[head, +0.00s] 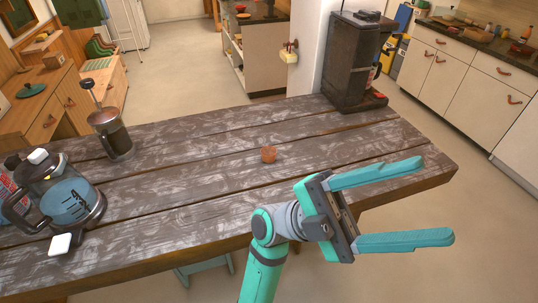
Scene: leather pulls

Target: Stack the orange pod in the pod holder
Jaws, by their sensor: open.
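A small orange-brown pod (268,154) stands alone on the wooden table (200,185), a little right of the table's middle. My gripper (438,200) is open and empty, its two teal fingers spread wide and pointing right near the table's front right corner. It is well apart from the pod, to its right and nearer to me. A dark coffee machine (350,62) stands at the table's back right. I cannot make out a separate pod holder.
The table around the pod is clear. Cabinets (470,75) line the right wall, apart from the table.

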